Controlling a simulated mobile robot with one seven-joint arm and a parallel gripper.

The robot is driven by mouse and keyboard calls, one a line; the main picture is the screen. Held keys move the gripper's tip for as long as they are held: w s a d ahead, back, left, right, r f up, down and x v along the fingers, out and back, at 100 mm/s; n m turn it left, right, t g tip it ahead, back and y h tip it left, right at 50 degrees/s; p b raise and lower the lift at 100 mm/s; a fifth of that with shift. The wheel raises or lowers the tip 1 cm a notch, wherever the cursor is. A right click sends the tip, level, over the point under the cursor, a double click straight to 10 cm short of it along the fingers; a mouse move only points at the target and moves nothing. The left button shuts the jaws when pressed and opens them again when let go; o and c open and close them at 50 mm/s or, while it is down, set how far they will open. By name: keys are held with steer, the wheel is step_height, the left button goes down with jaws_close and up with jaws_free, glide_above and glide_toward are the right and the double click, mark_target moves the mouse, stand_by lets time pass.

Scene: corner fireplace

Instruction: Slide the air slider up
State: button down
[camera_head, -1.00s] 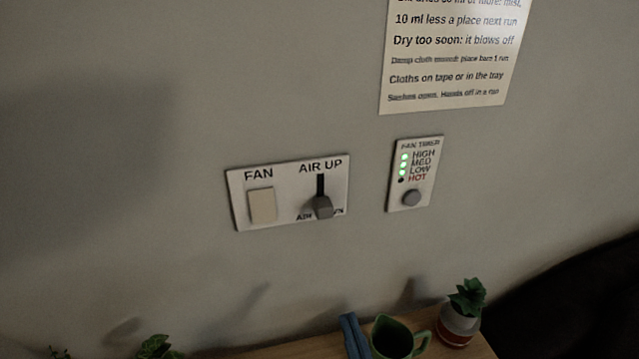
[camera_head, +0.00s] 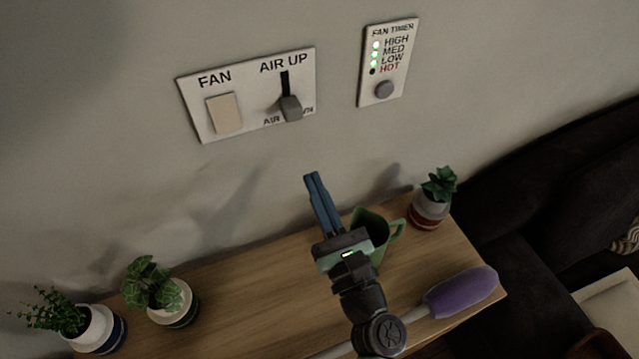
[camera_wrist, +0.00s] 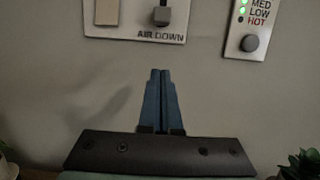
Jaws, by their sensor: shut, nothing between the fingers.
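The air slider is a grey knob (camera_head: 291,108) at the low end of a dark vertical slot, by the AIR DOWN label. Its slot runs up toward the AIR UP label on a white wall panel (camera_head: 250,123). In the wrist view the knob (camera_wrist: 162,17) shows at the top, ahead of the fingertips. My gripper (camera_head: 313,176) has blue fingers pressed together with nothing between them. Its tips are below the panel and apart from the knob. They point up toward it in the wrist view (camera_wrist: 160,72).
A beige fan switch (camera_head: 225,113) shares the panel. A fan timer (camera_head: 388,62) with green lights is to the right. Below, a wooden shelf (camera_head: 235,310) holds a green jug (camera_head: 391,229), potted plants (camera_head: 431,208) and a purple duster (camera_head: 462,292). The wall around the panel is clear.

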mark_target(291, 109)
steer(key=w+a+r+p, duration=0.2)
steer(key=w+r+p, duration=0.2)
steer(key=w+r, duration=0.1)
steer(key=shift+w+r, duration=0.3)
steer(key=shift+w, duration=0.2)
step_height(291, 109, up, 5)
steer(key=p, duration=0.4)
steer(key=shift+f, duration=0.15)
